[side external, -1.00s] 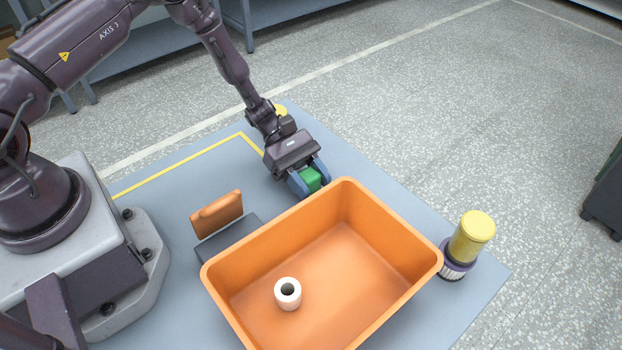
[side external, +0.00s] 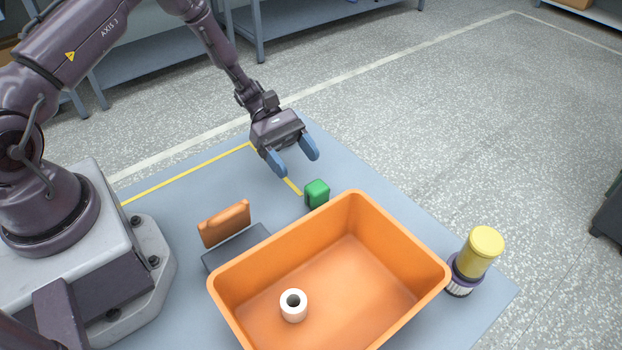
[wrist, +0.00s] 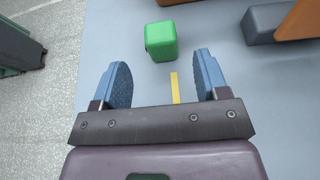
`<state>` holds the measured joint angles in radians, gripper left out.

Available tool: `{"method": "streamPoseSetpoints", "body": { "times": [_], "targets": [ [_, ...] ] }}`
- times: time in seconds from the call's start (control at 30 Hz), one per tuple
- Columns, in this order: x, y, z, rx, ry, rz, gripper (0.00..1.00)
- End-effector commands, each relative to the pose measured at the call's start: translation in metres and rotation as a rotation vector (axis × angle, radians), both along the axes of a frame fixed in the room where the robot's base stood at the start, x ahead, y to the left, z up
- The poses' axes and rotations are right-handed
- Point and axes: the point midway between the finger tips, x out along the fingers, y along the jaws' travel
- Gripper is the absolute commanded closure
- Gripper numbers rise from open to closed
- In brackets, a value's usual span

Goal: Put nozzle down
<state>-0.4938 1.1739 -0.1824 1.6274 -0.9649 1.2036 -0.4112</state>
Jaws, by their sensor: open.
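A green rounded block (side external: 316,194) stands on the blue-grey table, just behind the orange bin's far left corner; I cannot tell for certain that it is the nozzle. In the wrist view the green block (wrist: 161,41) lies beyond my fingertips, roughly centred between them, and apart from both. My gripper (side external: 296,163) is open and empty, up and back from the block in the side view. Both blue fingers are spread wide in the wrist view (wrist: 162,77). A white hollow cylinder (side external: 293,307) stands inside the orange bin.
The orange bin (side external: 331,254) fills the table's front. An orange piece (side external: 225,223) stands at a dark grey block (side external: 236,248) left of it. A yellow-topped cylinder (side external: 480,252) stands right of the bin. A yellow line (side external: 185,174) marks open table at the back left.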

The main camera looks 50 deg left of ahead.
Motion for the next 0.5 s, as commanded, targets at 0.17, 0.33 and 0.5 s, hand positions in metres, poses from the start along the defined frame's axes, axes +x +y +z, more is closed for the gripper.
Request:
{"method": "streamPoseSetpoints", "body": {
  "times": [0.17, 0.33, 0.5],
  "targets": [
    [0.0, 0.026, 0.01, 0.002, -0.001, 0.001, 0.32],
    [0.0, 0.035, 0.014, 0.0, 0.001, 0.0, 0.32],
    [0.0, 0.034, 0.026, 0.03, -0.027, -0.033, 0.32]
  ]
}}
